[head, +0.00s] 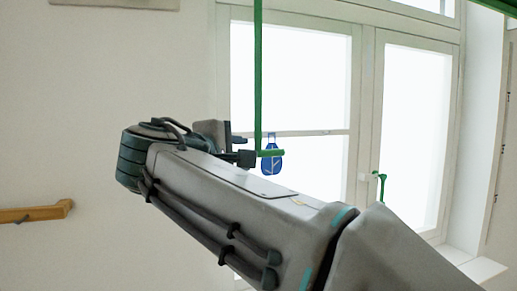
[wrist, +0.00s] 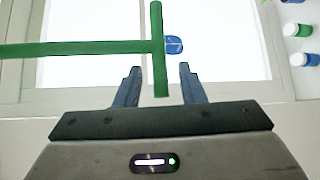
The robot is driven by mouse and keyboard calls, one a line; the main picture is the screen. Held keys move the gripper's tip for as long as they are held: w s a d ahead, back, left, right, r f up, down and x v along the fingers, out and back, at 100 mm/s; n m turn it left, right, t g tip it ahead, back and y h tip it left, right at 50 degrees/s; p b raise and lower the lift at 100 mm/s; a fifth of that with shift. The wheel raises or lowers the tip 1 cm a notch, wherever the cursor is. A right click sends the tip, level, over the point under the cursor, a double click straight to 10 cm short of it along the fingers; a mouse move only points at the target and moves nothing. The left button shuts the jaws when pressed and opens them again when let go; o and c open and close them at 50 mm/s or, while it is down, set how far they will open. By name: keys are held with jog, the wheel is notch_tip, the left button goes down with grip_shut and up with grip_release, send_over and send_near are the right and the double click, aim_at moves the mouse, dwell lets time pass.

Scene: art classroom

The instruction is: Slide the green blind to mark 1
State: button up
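A green blind pull hangs in front of the window: a long thin vertical rod (head: 258,75) with a short green crossbar handle (head: 271,153) at its lower end. In the wrist view the handle (wrist: 157,60) runs up the picture, with the rod going off to the left. My gripper (head: 247,158) is at the handle. In the wrist view my gripper (wrist: 159,82) is open, with one finger on each side of the handle's near end and gaps to both. A blue tag (head: 272,160) shows behind the handle; its marking is unreadable. A green edge (head: 492,4) shows top right.
The white-framed window (head: 290,70) stands behind the pull. A window catch with a green piece (head: 381,185) is to its right. Several small bottles (wrist: 300,59) stand at the right in the wrist view. A wooden rail (head: 35,212) is on the left wall.

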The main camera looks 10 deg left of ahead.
jog(key=x, duration=0.3)
jog(key=shift+w+p, duration=0.15)
jog(key=shift+p, duration=0.15)
